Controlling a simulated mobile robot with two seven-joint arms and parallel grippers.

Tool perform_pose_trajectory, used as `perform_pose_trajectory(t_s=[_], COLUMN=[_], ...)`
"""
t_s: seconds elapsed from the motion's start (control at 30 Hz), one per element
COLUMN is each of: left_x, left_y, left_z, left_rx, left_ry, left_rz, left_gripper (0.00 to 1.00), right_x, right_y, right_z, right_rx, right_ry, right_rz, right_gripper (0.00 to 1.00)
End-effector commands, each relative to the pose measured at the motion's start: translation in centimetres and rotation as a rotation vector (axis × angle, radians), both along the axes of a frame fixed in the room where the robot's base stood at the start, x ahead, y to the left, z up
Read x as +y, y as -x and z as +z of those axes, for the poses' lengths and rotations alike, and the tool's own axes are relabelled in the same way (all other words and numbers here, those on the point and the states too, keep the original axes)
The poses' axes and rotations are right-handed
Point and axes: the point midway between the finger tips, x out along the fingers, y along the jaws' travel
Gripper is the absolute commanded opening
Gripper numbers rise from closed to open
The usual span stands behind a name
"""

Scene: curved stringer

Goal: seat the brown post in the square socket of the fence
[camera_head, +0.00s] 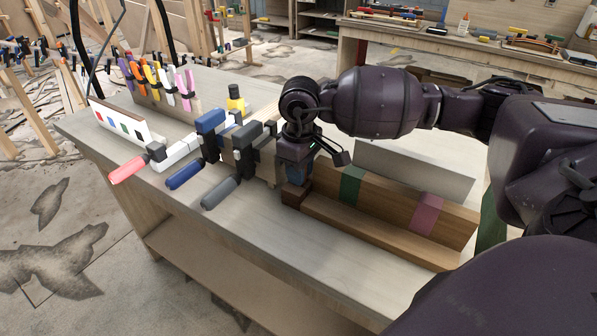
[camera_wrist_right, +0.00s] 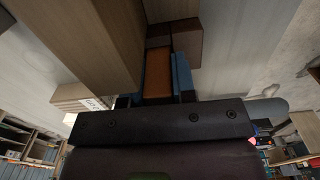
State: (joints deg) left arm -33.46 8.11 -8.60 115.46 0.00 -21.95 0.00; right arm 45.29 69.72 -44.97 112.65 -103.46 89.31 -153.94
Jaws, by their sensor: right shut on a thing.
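My right gripper (camera_head: 297,172) points down at the left end of a wooden fence (camera_head: 385,200) on the bench. Its fingers are blue, and in the right wrist view they close around an orange-brown block (camera_wrist_right: 158,75), which I take for the brown post. Darker brown wood (camera_head: 292,194) shows just below the fingertips in the head view, and also beyond the block in the wrist view (camera_wrist_right: 187,40). The fence carries a green and a pink band. I cannot make out the square socket or how deep the post sits. My left gripper is not in view.
A rack of coloured clamps (camera_head: 165,85) and a white card (camera_head: 120,120) stand at the left. The bench front (camera_head: 290,240) is clear.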

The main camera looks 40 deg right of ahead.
Motion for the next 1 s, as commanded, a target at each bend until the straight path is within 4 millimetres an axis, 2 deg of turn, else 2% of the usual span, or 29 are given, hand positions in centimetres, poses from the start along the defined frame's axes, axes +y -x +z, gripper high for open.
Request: perform_pose_trajectory(t_s=[0.23,0.43,0.47,0.6,1.0], left_x=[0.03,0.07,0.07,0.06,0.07], left_y=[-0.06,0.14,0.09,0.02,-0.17], left_z=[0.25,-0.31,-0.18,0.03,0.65], left_rx=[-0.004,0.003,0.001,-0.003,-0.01], left_ry=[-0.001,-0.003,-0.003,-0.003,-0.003], left_rz=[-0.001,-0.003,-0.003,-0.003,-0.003], left_gripper=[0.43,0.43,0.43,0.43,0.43], right_x=[-0.01,-0.03,-0.02,-0.02,0.01], right_y=[-0.03,-0.02,-0.02,-0.02,-0.02], right_z=[-0.01,-0.6,-0.52,-0.4,0.19], right_rx=[-0.002,0.0,-0.001,-0.003,-0.004], right_ry=[0.0,0.001,0.001,0.001,0.0], right_rz=[0.0,0.0,0.0,0.0,0.0], right_gripper=[0.02,0.02,0.28,0.49,0.5])
